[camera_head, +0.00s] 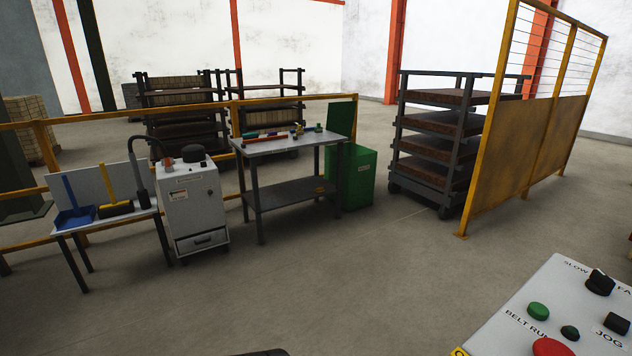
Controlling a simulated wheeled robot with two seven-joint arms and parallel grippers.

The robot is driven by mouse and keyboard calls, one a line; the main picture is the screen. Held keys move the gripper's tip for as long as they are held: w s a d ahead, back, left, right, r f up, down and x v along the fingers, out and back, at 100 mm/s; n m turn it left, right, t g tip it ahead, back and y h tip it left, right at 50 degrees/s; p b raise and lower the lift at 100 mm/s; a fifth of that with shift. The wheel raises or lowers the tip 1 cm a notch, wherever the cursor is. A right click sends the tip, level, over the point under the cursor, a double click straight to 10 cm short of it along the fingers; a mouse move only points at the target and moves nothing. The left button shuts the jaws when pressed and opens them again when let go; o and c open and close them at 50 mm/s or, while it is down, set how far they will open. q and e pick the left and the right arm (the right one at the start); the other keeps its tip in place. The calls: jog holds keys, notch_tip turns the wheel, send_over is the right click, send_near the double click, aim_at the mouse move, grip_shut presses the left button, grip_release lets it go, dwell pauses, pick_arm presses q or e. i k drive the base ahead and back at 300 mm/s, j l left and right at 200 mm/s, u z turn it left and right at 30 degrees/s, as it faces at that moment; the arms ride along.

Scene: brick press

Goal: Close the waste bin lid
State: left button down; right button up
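The waste bin is a green box (359,178) standing on the floor behind and right of the grey work table. Its left part is hidden by the table. A white label is on its front. Its green lid (343,114) stands raised, roughly upright, above the rear of the bin, so the bin is open. Neither of my grippers is in view.
The work table (284,187) with small tools stands left of the bin; a white cabinet (189,205) is farther left. A rack (443,150) and yellow fence (530,145) stand right. A control panel (560,310) fills the lower right corner. The middle floor is clear.

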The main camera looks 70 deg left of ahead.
aim_at(341, 116)
jog(key=u, duration=1.95)
jog(key=i+j+u, duration=0.1)
jog(key=i+j, duration=0.15)
jog(key=i+j+z, duration=0.15)
jog(key=i+j, duration=0.95)
jog(key=i, duration=0.15)
jog(key=i+l+z, duration=0.2)
jog(key=i+z, duration=0.75)
jog(key=i+j+z, duration=0.15)
jog(key=i+z, duration=0.3)
jog(key=i+u, duration=0.2)
jog(key=i, duration=0.25)
jog(key=i+u, duration=0.15)
jog(key=i, duration=0.35)
jog(key=i+l+u, duration=0.2)
jog(key=i, duration=0.25)
jog(key=i+l+u, duration=0.2)
jog(key=i, duration=0.25)
